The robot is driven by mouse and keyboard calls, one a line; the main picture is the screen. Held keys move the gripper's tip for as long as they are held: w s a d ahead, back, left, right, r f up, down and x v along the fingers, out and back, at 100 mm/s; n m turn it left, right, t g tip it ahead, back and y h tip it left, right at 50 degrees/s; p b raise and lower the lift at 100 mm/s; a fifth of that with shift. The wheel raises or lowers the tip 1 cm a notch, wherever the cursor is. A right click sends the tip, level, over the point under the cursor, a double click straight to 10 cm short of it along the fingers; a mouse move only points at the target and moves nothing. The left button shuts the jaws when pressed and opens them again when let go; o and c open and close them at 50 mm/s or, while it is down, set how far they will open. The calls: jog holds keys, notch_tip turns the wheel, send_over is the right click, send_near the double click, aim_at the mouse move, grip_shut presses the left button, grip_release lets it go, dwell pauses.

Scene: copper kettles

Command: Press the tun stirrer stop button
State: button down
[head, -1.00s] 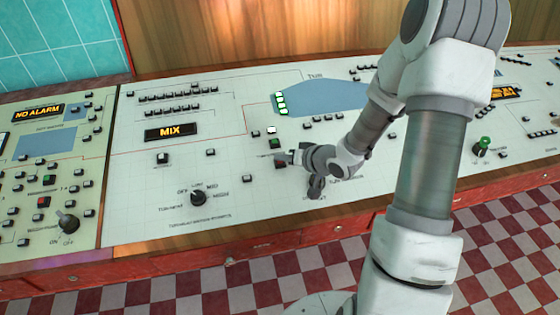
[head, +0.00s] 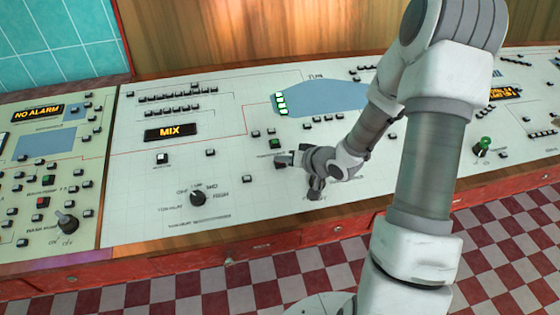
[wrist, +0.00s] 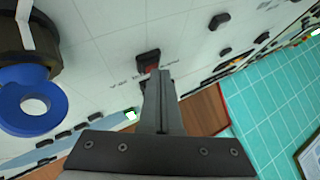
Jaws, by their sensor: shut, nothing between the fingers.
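The stop button shows in the wrist view as a red button (wrist: 149,66) in a black housing, its near edge hidden by my fingertips. My gripper (wrist: 154,74) is shut and empty, with its tips at the red button. Contact looks likely, but I cannot tell how deep the button sits. In the head view my gripper (head: 280,161) reaches down to the sloped console below a green button (head: 275,143), and it hides the red button there. A small lamp (head: 271,131) above the green button is dark.
The white console (head: 150,200) carries a lit MIX display (head: 172,131), a black rotary selector (head: 198,198) and several small buttons. Lit green-white indicators (head: 281,104) stand beside the blue tun panel (head: 325,98). A blue ring-shaped part (wrist: 35,103) is at the wrist view's left.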

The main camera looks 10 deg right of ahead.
jog(key=shift+s+r+p, duration=0.15)
jog(key=shift+r+p, duration=0.6)
jog(key=r+p, duration=0.2)
jog(key=s+r+p, duration=0.1)
jog(key=r+p, duration=0.1)
jog(key=r, duration=0.1)
jog(key=shift+p, duration=0.35)
dwell(0.6)
